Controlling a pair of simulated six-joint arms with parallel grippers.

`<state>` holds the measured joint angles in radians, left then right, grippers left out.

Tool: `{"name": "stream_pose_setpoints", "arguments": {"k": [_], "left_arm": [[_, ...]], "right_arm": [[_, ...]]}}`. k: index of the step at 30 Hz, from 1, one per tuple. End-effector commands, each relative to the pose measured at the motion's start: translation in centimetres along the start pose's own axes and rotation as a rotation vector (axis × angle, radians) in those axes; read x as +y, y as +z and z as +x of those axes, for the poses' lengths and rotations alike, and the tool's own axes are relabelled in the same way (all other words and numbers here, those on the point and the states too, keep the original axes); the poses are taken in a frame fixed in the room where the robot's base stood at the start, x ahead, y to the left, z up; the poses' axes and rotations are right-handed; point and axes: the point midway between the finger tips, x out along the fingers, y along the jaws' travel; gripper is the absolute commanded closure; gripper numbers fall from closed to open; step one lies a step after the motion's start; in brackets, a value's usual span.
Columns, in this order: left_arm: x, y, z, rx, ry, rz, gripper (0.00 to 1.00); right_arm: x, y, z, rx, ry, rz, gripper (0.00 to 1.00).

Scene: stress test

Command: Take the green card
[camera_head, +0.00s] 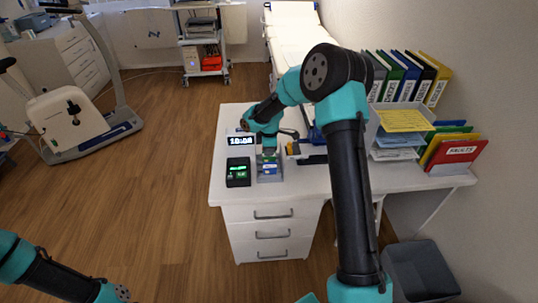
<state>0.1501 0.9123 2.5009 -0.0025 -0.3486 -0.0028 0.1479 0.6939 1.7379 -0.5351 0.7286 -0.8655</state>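A small grey holder (269,179) stands near the desk's front left edge and holds several small coloured cards, with blue and greenish ones showing. Which of them is the green card is too small to tell. My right gripper (269,152) points down right over the back of this holder. Its fingers are tiny and partly hidden, so I cannot tell whether they are open or touching a card. My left arm shows at the bottom left, off the desk, and its fingers do not show.
A black terminal (238,173) with a green screen stands left of the holder, with a digital clock (241,140) behind it. Paper trays (398,138), upright folders and a red folder (455,153) fill the desk's right side. A grey bin (420,270) stands on the floor.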

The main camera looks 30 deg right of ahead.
Motion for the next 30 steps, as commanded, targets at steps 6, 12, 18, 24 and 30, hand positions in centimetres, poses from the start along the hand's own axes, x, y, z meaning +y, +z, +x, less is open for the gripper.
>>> {"name": "stream_pose_setpoints", "arguments": {"k": [6,12,18,24,30], "left_arm": [[0.0,0.0,0.0,0.000,0.000,0.000,1.00],[0.0,0.0,0.0,0.000,0.000,0.000,1.00],[0.0,0.0,0.0,0.000,0.000,0.000,1.00],[0.0,0.0,0.0,0.000,0.000,0.000,1.00],[0.0,0.0,0.0,0.000,0.000,0.000,1.00]], "right_arm": [[0.0,0.0,-2.8,0.000,0.000,0.000,1.00],[0.0,0.0,-3.0,0.000,-0.001,0.000,1.00],[0.0,0.0,-3.2,0.000,-0.001,0.000,1.00],[0.0,0.0,-4.5,0.001,0.001,0.001,1.00],[0.0,0.0,-6.1,0.001,0.001,0.001,1.00]]}}
